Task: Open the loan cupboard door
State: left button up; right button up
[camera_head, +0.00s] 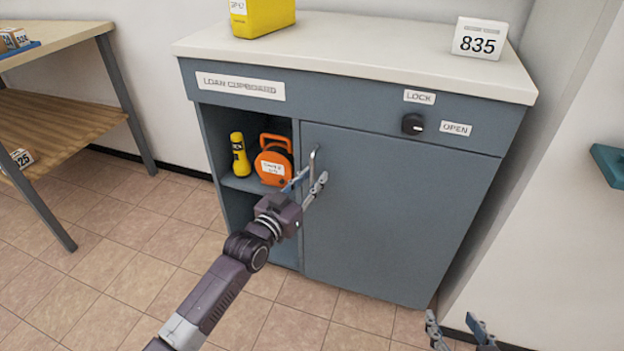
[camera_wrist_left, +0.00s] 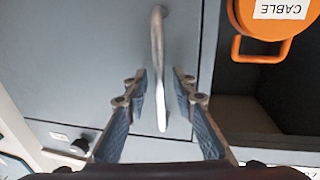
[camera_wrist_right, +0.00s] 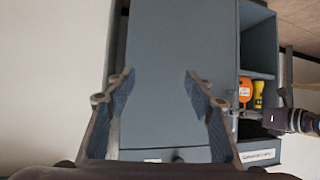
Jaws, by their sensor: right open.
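The loan cupboard (camera_head: 350,95) is blue-grey, with open shelves on the left and a door (camera_head: 400,215) on the right that looks closed. A slim metal handle (camera_head: 313,160) stands near the door's upper left edge. My left gripper (camera_head: 305,182) is at this handle. In the left wrist view the handle bar (camera_wrist_left: 158,60) runs between the two open fingers, with gaps on both sides. A black knob (camera_head: 412,124) sits between the LOCK and OPEN labels; its exact setting is hard to tell. My right gripper (camera_head: 451,322) is open and empty, low in front of the cupboard's right side.
A yellow torch (camera_head: 239,155) and an orange cable reel (camera_head: 273,160) stand on the open shelf, close to my left gripper. A yellow container (camera_head: 262,15) and an 835 sign (camera_head: 480,38) are on top. A wooden table (camera_head: 60,110) stands at left. Tiled floor in front is clear.

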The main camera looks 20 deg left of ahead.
pick_arm(q)
grip_shut()
dwell(0.4)
